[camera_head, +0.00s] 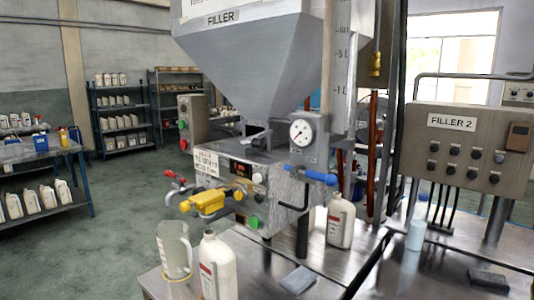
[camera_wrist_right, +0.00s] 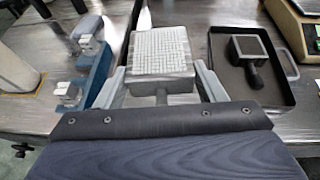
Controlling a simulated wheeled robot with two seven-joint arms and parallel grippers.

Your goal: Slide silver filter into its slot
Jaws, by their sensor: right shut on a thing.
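The silver filter (camera_wrist_right: 158,48) is a square frame with a pale mesh face, seen in the right wrist view with its short handle toward me. My right gripper (camera_wrist_right: 162,90) is shut on it, with one finger on each side. It is over or near a metal table top; its height is unclear. In the head view stands the filler machine (camera_head: 248,165), with a grey hopper above. A dark opening (camera_head: 258,141) shows below the hopper's cone; I cannot tell whether it is the filter's slot. Neither gripper shows in the head view.
In the right wrist view a dark tray (camera_wrist_right: 281,85) on the right holds a dark handled filter (camera_wrist_right: 247,58). A blue holder (camera_wrist_right: 98,78) stands at left.

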